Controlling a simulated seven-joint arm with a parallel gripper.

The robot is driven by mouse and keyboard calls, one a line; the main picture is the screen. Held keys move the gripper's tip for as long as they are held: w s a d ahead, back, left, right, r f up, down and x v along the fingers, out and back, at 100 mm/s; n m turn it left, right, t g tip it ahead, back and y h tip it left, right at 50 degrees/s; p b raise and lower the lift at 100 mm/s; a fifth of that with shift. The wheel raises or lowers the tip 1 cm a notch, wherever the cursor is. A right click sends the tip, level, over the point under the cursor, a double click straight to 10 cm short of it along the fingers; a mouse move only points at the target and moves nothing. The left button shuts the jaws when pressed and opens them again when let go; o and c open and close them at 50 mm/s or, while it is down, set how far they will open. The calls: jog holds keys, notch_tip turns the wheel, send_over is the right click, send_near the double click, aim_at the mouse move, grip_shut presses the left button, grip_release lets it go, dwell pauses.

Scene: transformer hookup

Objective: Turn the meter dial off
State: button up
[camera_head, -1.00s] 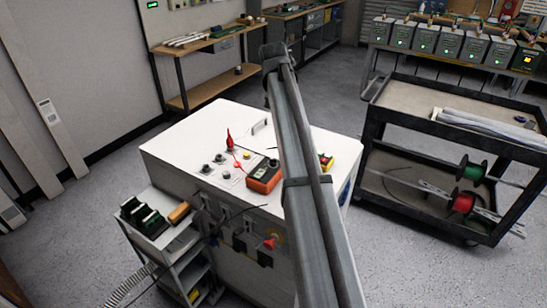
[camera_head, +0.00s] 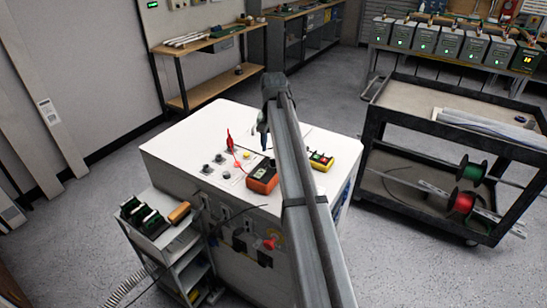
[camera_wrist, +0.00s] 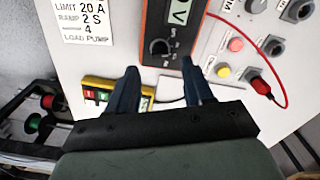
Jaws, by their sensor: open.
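The orange meter (camera_head: 262,179) lies on the white cabinet top, partly behind my arm in the head view. In the wrist view the meter (camera_wrist: 148,30) is at the top middle, with a lit display (camera_wrist: 179,12) and a round black dial (camera_wrist: 160,47). My gripper (camera_wrist: 160,68) is open and empty, one finger to each side of the dial in the picture; I cannot tell how high it is above the dial. In the head view my gripper (camera_head: 263,137) hangs above the cabinet top, behind the meter.
A yellow box with red and green buttons (camera_head: 320,161) lies right of the meter; it shows beside my left finger in the wrist view (camera_wrist: 91,92). A red plug (camera_wrist: 260,85) with a red lead stands on the panel at right. The white cabinet top (camera_head: 190,135) is clear at its back left.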

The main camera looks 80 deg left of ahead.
aim_at(273, 159)
jog(key=shift+f, duration=2.65)
jog(key=shift+c, duration=0.4)
grip_shut()
